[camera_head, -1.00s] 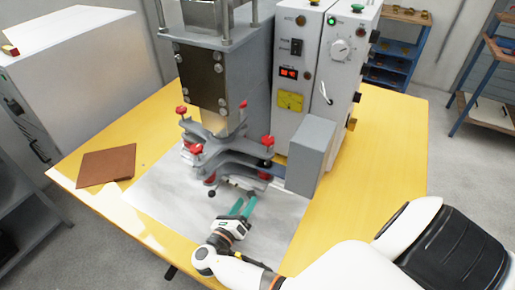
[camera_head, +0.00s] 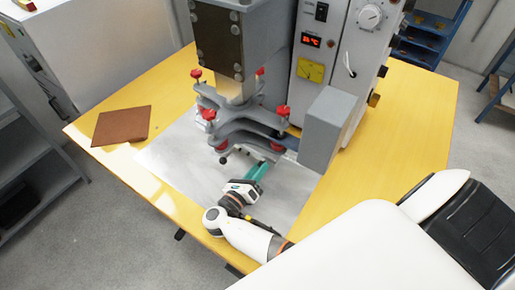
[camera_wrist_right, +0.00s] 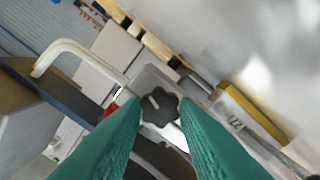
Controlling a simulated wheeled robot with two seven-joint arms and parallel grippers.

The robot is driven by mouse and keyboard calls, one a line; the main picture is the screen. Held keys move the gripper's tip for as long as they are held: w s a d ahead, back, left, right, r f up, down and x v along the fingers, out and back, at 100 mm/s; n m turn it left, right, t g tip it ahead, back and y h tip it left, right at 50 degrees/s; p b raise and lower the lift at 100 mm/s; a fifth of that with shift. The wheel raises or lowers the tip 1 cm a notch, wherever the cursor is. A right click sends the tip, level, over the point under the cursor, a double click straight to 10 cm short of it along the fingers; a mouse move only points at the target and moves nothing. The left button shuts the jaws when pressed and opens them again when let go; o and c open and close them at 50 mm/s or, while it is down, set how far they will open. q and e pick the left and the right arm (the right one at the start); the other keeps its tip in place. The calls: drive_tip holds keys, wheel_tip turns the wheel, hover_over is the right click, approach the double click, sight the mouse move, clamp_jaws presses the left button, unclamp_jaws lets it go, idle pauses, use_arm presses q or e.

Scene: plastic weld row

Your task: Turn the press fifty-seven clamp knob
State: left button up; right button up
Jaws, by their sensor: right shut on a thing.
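The press (camera_head: 240,110) stands on the yellow table, with red knobs on its grey plates. A black lobed knob (camera_wrist_right: 158,107) with a white mark shows in the right wrist view, between my two teal fingers. My right gripper (camera_head: 265,165) is at the front of the press, low by its lower plate; its fingers (camera_wrist_right: 160,122) are shut on the black knob. In the head view the fingers hide this knob. My left gripper is in neither view.
A grey box (camera_head: 328,130) sticks out close to the right of my right gripper. A control cabinet (camera_head: 345,60) with a dial stands behind it. A brown sheet (camera_head: 121,126) lies on the table (camera_head: 425,110) at left. The pale mat (camera_head: 185,165) is clear left of the gripper.

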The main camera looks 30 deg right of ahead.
drive_tip(key=shift+m, duration=1.5)
drive_tip(key=m, duration=0.3)
drive_tip(key=shift+m, duration=0.3)
drive_tip(key=m+b, duration=0.1)
drive_tip(key=m, duration=0.2)
drive_tip(key=shift+m, duration=0.3)
drive_tip(key=shift+d+m+b, duration=0.1)
drive_tip(key=shift+m+b, duration=0.6)
drive_tip(key=shift+m, duration=1.2)
drive_tip(key=shift+r, duration=0.1)
drive_tip(key=o, duration=1)
drive_tip(key=shift+c, duration=0.2)
